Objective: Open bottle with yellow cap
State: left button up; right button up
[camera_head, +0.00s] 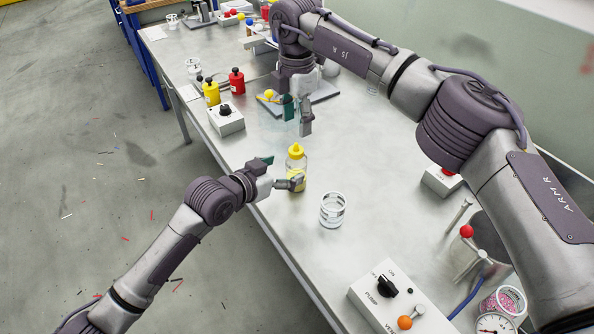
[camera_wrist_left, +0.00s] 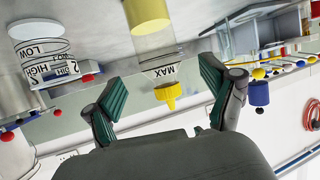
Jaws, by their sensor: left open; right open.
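The bottle with the yellow cap (camera_head: 296,167) stands upright on the bench, clear above with yellow low down. Its yellow cap (camera_head: 295,150) is on top. My left gripper (camera_head: 279,173) is open at the bottle's left side, with one finger overlapping its lower part in the picture. In the left wrist view, which is upside down, the bottle (camera_wrist_left: 160,50) and cap (camera_wrist_left: 168,96) show between the spread fingers of my left gripper (camera_wrist_left: 160,78); contact cannot be told. My right gripper (camera_head: 298,110) is open and empty, hanging fingers-down above the bench, behind the bottle.
A clear ringed beaker (camera_head: 333,211) stands right of the bottle. A control box (camera_head: 395,305) with knobs is at the front. A knob box (camera_head: 226,119) and red (camera_head: 237,82) and yellow (camera_head: 211,93) containers stand at the back left. Bench between bottle and beaker is clear.

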aim_at(290, 167)
pick_arm(q)
jog(key=shift+x, duration=2.65)
grip_shut()
